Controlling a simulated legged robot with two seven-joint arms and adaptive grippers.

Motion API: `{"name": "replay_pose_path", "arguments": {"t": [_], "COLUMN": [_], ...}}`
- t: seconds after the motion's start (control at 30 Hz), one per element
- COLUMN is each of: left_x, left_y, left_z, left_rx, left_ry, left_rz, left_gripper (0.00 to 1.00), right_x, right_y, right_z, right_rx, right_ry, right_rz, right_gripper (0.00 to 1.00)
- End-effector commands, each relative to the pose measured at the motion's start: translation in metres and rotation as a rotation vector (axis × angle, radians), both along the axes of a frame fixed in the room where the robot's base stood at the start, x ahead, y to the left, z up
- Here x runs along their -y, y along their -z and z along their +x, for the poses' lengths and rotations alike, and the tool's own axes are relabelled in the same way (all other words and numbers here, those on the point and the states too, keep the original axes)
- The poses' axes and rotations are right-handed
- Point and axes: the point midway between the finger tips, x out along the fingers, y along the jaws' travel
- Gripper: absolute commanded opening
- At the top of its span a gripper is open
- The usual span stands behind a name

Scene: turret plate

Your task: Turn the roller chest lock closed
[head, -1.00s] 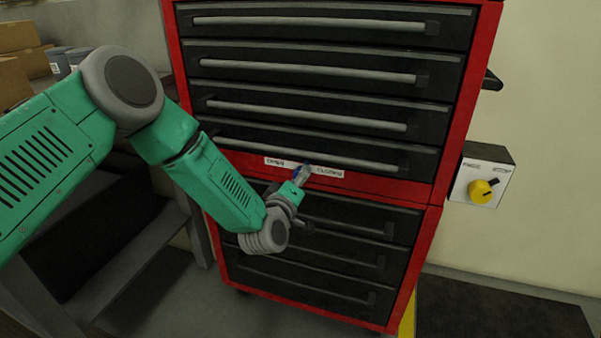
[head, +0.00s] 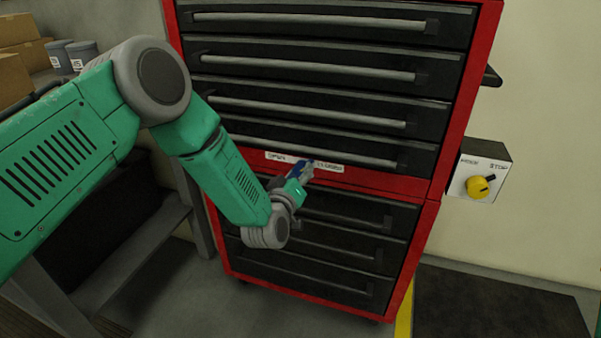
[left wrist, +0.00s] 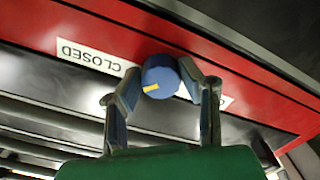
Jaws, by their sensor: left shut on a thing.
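The red and black roller chest (head: 432,200) fills the middle of the head view. Its lock is a round blue knob (left wrist: 160,72) with a yellow mark, on the red band between the drawers. In the left wrist view, which is upside down, the mark lies toward the side of the CLOSED label (left wrist: 88,56). My left gripper (head: 303,171) is at the lock, its two fingers shut on either side of the knob; the fingers also show in the left wrist view (left wrist: 160,82). The fingers mostly hide the knob in the head view. My right gripper is out of view.
A wall box (head: 482,172) with a yellow knob is right of the chest. Long drawer handles (head: 308,73) stick out above and below the lock. A shelf with cardboard boxes (head: 22,48) and grey tubs stands at the left.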

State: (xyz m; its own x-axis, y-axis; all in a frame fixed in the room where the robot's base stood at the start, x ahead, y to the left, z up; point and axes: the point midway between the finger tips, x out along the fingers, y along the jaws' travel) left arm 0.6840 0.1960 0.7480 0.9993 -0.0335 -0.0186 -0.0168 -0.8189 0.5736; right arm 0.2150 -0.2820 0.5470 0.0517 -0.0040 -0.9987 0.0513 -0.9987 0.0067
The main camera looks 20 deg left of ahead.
Motion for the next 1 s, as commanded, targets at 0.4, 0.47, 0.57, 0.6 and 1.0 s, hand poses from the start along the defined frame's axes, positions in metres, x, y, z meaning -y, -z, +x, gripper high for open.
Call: {"name": "replay_pose_path", "arguments": {"t": [0.4, 0.47, 0.57, 0.6, 1.0], "left_x": [0.000, 0.000, 0.000, 0.000, -0.002], "left_y": [0.001, 0.001, 0.000, 0.000, 0.001], "left_z": [-0.001, -0.001, -0.001, -0.002, -0.070], "left_rx": [-0.003, -0.001, -0.001, -0.001, -0.006], "left_ry": [0.000, 0.000, 0.001, 0.001, 0.002], "left_rz": [0.000, 0.000, -0.001, -0.001, -0.001], "left_gripper": [0.53, 0.53, 0.53, 0.53, 0.53], "right_x": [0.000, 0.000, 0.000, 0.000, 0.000], "right_y": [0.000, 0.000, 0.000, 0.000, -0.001], "right_z": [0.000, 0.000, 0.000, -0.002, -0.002], "right_rx": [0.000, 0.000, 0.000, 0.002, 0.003], "right_ry": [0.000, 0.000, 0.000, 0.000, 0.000], "right_rz": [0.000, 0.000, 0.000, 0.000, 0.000], "right_gripper": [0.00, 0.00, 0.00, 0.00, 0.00]}}
